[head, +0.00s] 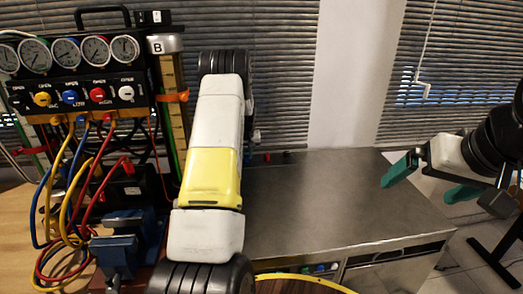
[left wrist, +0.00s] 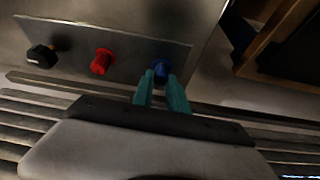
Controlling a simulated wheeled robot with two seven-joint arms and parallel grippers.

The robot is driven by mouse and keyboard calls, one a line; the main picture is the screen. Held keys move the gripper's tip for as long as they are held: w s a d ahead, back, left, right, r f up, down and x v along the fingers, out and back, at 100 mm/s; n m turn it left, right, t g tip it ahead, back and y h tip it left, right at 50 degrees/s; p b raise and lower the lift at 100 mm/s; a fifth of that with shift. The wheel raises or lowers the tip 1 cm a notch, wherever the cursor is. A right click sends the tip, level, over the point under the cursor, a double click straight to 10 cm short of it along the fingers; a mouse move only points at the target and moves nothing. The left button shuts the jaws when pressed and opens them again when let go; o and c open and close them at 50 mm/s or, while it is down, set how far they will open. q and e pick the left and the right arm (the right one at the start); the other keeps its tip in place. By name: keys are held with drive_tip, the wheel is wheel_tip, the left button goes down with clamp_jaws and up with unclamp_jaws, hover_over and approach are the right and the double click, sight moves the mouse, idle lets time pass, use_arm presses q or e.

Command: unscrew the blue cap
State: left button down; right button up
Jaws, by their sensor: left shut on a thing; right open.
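In the left wrist view, the blue cap (left wrist: 161,70) sits at one end of a row on a grey metal plate, beside a red cap (left wrist: 102,61) and a black cap (left wrist: 42,56). My left gripper (left wrist: 160,79) has its teal fingertips on either side of the blue cap and is shut on it. In the head view, my left arm's links hide that gripper and the blue cap; the red cap (head: 267,157) and black cap (head: 287,154) show just right of the arm. My right gripper (head: 431,181) is open and empty, right of the bench.
The metal bench top (head: 330,195) is mostly clear. At the left stands a gauge panel (head: 75,95) with several dials, coloured hoses and a blue vise (head: 115,250) below it. A wooden frame (left wrist: 262,45) lies near the blue cap in the left wrist view.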

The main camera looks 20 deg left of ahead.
use_arm(q)
drive_tip(key=shift+r, duration=0.15)
drive_tip(key=shift+r, duration=2.4)
